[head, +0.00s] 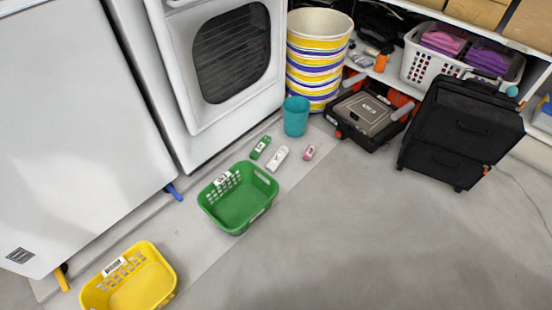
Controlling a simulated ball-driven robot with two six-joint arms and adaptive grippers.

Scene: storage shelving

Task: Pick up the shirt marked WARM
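No label reading WARM can be made out in the head view. Folded pink cloth (443,40) and purple cloth (488,58), possibly clothes, lie in a white laundry basket (418,66) at the upper right. Three small labelled items lie on the floor near the middle: a green one (260,147), a white one (278,158) and a pink one (309,152). Their markings are too small to read, and I cannot tell whether any is a shirt. Neither of my grippers is in view.
A green basket (266,179) and a yellow basket (170,266), both labelled, stand on the floor. White appliances (175,95) line the left. A teal cup (296,117), stacked buckets (314,92), toolbox (346,126) and black case (455,130) stand behind. The right foreground floor is clear.

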